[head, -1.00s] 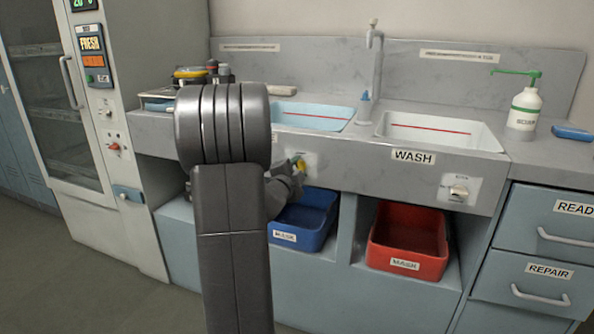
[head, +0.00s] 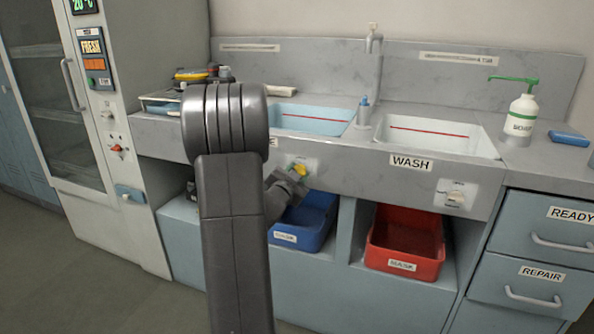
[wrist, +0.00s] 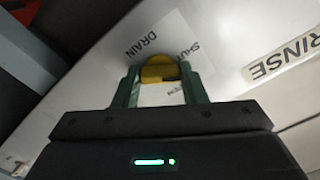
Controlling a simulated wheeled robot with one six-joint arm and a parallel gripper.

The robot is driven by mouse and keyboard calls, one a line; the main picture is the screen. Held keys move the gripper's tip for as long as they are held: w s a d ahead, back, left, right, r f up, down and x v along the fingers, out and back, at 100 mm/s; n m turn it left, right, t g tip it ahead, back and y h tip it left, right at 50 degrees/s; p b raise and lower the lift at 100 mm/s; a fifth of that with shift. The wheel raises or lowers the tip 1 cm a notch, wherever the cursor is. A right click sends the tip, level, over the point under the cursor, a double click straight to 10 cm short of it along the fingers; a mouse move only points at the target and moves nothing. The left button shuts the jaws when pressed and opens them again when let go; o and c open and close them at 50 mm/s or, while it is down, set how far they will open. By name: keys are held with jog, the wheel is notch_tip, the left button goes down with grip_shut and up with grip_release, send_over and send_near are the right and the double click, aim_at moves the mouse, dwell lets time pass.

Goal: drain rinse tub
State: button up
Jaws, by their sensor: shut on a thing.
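The rinse tub (head: 312,118) is the light blue basin at the left of the sink counter, with a red line inside. Its yellow drain knob (head: 299,169) sits on the counter's front panel below it. My gripper (head: 291,178) is at that knob. In the wrist view the green fingers of my gripper (wrist: 160,80) are shut on the yellow knob (wrist: 157,71), one on each side. The panel there reads DRAIN and SHUT, with a RINSE label (wrist: 286,58) to the right. My arm hides part of the tub's left side in the head view.
The white WASH basin (head: 440,135) is to the right, with its own knob (head: 456,194). A blue bin (head: 303,222) and a red bin (head: 405,245) stand below. A solvent bottle (head: 521,115) stands at the right. A glass-door cabinet (head: 60,90) is at the left.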

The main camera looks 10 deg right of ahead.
jog(key=shift+n, duration=0.6)
jog(key=shift+p, duration=0.3)
jog(key=o, duration=1)
jog(key=p+v, duration=0.1)
jog(key=v, duration=1.2)
jog(key=shift+s+a, duration=0.25)
jog(key=shift+s, duration=0.1)
